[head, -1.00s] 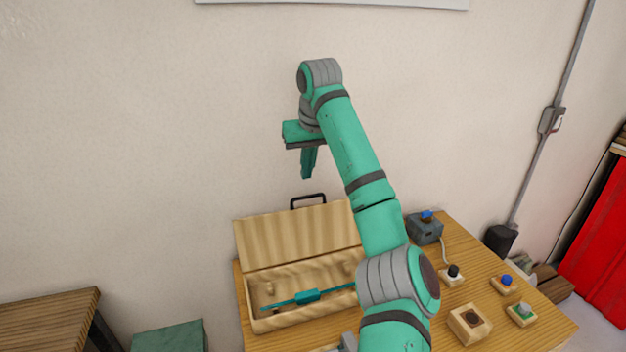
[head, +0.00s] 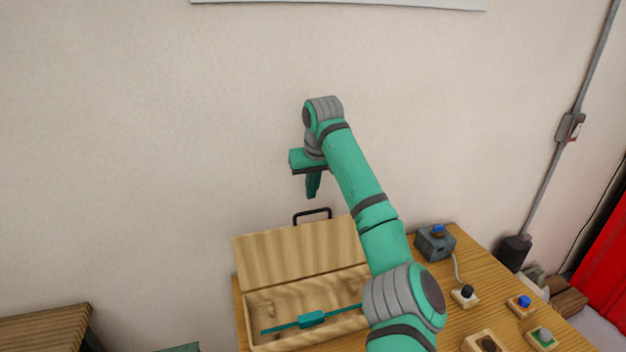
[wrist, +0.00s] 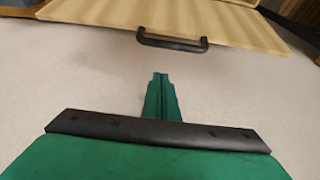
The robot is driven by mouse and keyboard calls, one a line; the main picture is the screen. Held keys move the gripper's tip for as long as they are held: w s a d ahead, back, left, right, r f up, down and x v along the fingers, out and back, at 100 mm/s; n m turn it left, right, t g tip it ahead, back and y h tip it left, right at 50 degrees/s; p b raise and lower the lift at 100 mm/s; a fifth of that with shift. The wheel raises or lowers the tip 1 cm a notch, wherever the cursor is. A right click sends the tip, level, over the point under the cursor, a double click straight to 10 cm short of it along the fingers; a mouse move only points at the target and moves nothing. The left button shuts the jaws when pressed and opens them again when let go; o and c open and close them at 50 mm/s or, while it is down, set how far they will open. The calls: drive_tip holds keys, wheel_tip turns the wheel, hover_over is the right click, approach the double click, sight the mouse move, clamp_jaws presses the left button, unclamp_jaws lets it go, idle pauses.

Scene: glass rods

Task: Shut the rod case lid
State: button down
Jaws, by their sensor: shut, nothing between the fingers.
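The wooden rod case (head: 345,326) stands open on the table, its lid (head: 285,255) raised and leaning back towards the wall. A black handle (head: 312,215) sits on the lid's top edge; it also shows in the wrist view (wrist: 172,41). A teal rod with a thicker middle block (head: 311,320) lies in the case. My gripper (head: 312,195) is shut and empty, pointing down above the handle, apart from it. In the wrist view its closed fingers (wrist: 160,80) point towards the handle, with a gap between. My arm hides the right end of the case and lid.
The wooden table (head: 448,320) holds a grey box with a blue knob (head: 435,242) and several small blocks with knobs at the right. The wall is close behind the lid. Another wooden surface (head: 45,325) stands at the lower left.

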drive_tip(key=shift+s+d+f, duration=0.25)
drive_tip(key=shift+s+f, duration=0.2)
drive_tip(key=shift+s, duration=0.3)
drive_tip(key=shift+s+d+f, duration=0.25)
drive_tip(key=shift+s+f, duration=0.15)
drive_tip(key=shift+s, duration=0.35)
